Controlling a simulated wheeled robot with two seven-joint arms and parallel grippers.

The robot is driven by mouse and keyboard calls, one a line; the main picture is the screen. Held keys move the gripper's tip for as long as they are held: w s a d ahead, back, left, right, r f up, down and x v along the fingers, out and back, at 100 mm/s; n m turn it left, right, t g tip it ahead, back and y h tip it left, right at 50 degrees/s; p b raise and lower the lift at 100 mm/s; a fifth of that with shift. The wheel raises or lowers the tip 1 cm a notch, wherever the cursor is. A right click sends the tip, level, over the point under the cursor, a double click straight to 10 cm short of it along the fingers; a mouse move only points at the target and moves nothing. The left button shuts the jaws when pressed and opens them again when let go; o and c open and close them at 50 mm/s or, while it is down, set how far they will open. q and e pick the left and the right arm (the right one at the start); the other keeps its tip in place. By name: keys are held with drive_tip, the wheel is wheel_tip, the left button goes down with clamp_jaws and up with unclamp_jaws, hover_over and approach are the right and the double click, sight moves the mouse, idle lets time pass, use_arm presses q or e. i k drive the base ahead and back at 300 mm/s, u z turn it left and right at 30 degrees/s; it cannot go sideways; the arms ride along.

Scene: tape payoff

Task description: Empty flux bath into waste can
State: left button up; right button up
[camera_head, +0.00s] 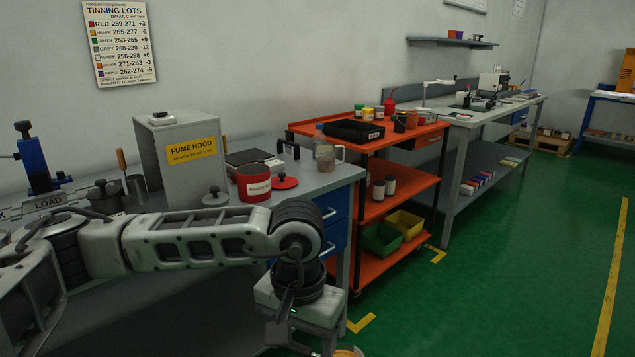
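A red can (254,184) with a white label stands on the grey bench; the label is too small to read surely. A red lid with a dark knob (285,182) lies beside it on the right. No vessel is clearly marked as the flux bath. A glass jug with brownish contents (326,163) stands behind the lid. My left arm reaches across the bench front, and its gripper (305,345) points down past the bench's right end, its fingertips cut off by the bottom edge. A small yellowish rim (347,352) shows beside it; I cannot tell whether it is held. My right gripper is out of view.
A fume hood (187,160) stands at the bench's back, with a grey lid (214,197) in front. A dark lidded pot (104,196) is at left. An orange cart (397,192) with bins stands beyond the bench. The green floor at right is clear.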

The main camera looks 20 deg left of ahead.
sight(253, 180)
drive_tip(key=u, duration=0.35)
drive_tip(key=i, duration=1.1)
drive_tip(key=u, duration=0.75)
